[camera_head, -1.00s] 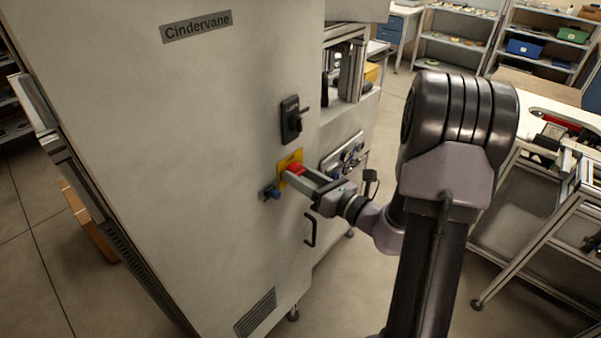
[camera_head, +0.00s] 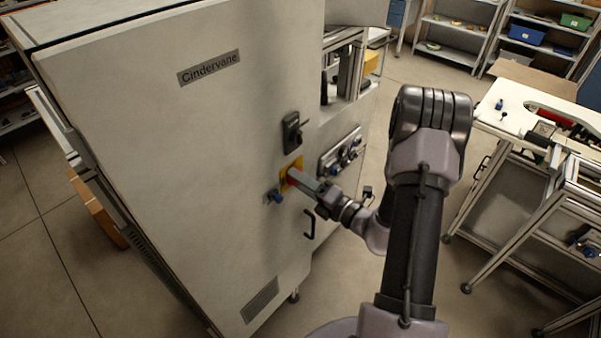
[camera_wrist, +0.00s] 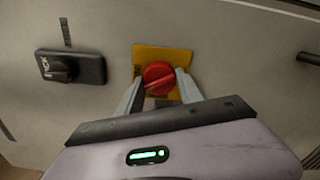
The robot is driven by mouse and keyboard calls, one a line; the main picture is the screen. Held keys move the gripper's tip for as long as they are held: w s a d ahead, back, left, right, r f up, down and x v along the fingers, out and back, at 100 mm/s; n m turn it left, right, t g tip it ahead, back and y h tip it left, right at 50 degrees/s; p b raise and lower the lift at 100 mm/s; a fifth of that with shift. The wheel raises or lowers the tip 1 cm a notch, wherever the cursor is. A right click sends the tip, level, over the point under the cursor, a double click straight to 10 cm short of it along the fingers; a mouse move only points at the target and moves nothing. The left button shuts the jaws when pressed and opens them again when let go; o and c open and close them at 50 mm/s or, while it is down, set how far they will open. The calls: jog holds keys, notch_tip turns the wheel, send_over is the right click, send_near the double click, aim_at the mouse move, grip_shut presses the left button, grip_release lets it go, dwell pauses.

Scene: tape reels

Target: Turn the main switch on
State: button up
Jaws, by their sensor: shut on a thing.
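The main switch is a red rotary knob (camera_wrist: 159,78) on a yellow plate (camera_wrist: 166,57), set in the cabinet's side panel. In the wrist view my gripper (camera_wrist: 158,88) has one finger on each side of the knob and is shut on it. A dark slot line runs across the knob at a slight tilt. In the head view my gripper (camera_head: 297,179) reaches the yellow plate (camera_head: 284,185) from the right and hides most of the red knob.
A black rotary handle (camera_head: 292,132) sits above the switch, and a blue part (camera_head: 274,196) is at its lower left. A black door handle (camera_head: 310,224) is below. The pale cabinet (camera_head: 150,120) fills the left. A workbench (camera_head: 510,110) stands at right.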

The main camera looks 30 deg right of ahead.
jog(key=shift+r+m+p, duration=0.15)
jog(key=shift+m+p, duration=2)
jog(key=shift+m, duration=0.75)
jog(key=o, duration=1.4)
jog(key=b+v, duration=0.1)
jog(key=v, duration=1.6)
jog(key=shift+s, duration=0.2)
